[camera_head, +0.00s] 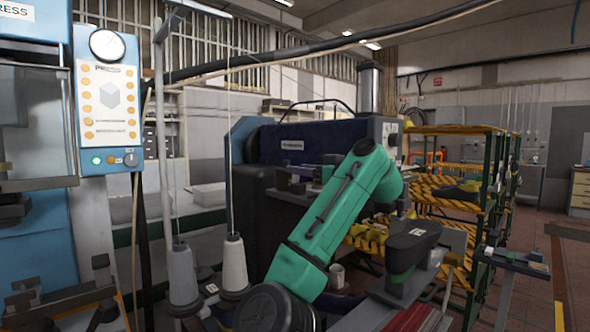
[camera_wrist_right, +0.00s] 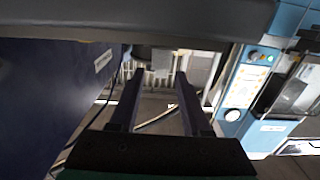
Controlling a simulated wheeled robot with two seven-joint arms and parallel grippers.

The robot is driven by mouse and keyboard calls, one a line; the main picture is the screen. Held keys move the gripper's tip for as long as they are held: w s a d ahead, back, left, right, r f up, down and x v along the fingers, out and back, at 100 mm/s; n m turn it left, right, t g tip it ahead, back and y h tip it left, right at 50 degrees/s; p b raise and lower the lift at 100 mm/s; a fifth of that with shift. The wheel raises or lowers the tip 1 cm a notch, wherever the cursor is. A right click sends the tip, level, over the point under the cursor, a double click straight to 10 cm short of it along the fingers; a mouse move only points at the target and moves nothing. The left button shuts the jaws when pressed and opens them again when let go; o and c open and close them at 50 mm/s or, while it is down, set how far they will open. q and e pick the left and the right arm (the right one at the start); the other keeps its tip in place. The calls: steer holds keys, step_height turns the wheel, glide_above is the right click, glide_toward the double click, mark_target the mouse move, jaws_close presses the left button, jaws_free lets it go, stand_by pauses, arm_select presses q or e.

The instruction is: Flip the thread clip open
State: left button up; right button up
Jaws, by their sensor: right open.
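I cannot make out the thread clip in either view. Two cone-shaped thread spools, one grey (camera_head: 182,274) and one white (camera_head: 234,264), stand at the lower middle of the head view, with a thin thread rising from each. My right gripper (camera_head: 284,181) is at the end of the green arm, in front of the dark blue machine, and points left. In the right wrist view its two dark fingers (camera_wrist_right: 158,80) are apart, with nothing between them. My left gripper is not in view.
A dark blue machine (camera_head: 335,139) stands behind my right arm; its side fills the left of the wrist view (camera_wrist_right: 45,95). A light blue press panel (camera_head: 108,105) is at left. A yellow-striped rack (camera_head: 460,204) stands at right. A black hose crosses above. Floor at far right is clear.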

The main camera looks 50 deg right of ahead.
steer(key=shift+s+r, duration=0.15)
steer(key=shift+s, duration=0.15)
steer(key=shift+c, duration=0.6)
steer(key=shift+a, duration=0.1)
jaws_close()
steer(key=shift+w+r+g+p, duration=0.3)
steer(key=shift+r+g+p, duration=0.1)
steer(key=shift+g+p, duration=0.55)
steer(key=shift+w+f, duration=0.1)
steer(key=shift+f, duration=0.15)
steer(key=shift+o, duration=0.6)
jaws_free()
steer(key=shift+w, duration=0.1)
steer(key=shift+w+f, duration=0.1)
steer(key=shift+w, duration=0.05)
steer(key=shift+s, duration=0.6)
arm_select(q)
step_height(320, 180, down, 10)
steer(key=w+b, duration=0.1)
steer(key=b, duration=1.2)
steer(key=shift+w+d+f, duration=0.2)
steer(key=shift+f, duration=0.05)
arm_select(e)
steer(key=s+a+r, duration=0.1)
steer(key=s+r, duration=0.1)
steer(key=s, duration=1.1)
steer(key=shift+r, duration=0.3)
